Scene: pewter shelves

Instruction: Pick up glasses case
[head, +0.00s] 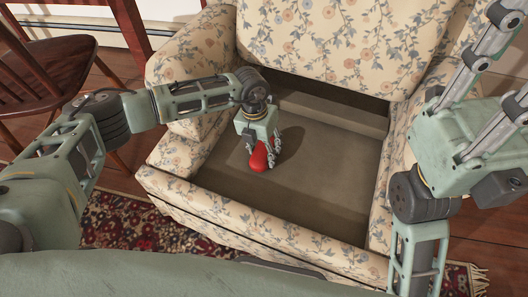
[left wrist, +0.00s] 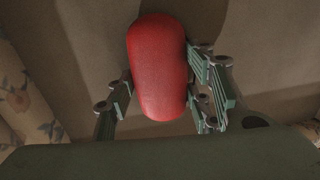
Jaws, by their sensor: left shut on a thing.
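The red glasses case (head: 259,161) is a smooth, rounded, elongated shape at the brown seat of a floral armchair. My left gripper (head: 262,150) reaches down over the seat and is shut on the case. In the left wrist view the case (left wrist: 158,65) stands between the fingers of the left gripper (left wrist: 158,90), with finger pads on both sides. I cannot tell whether the case still touches the seat. My right arm shows at the right edge of the head view; I cannot make out its fingers.
The armchair (head: 228,204) has floral arms, a backrest and a front edge around the brown seat (head: 320,190). The seat is otherwise clear. A dark wooden chair (head: 45,75) stands at the left. A patterned red rug (head: 125,225) lies in front.

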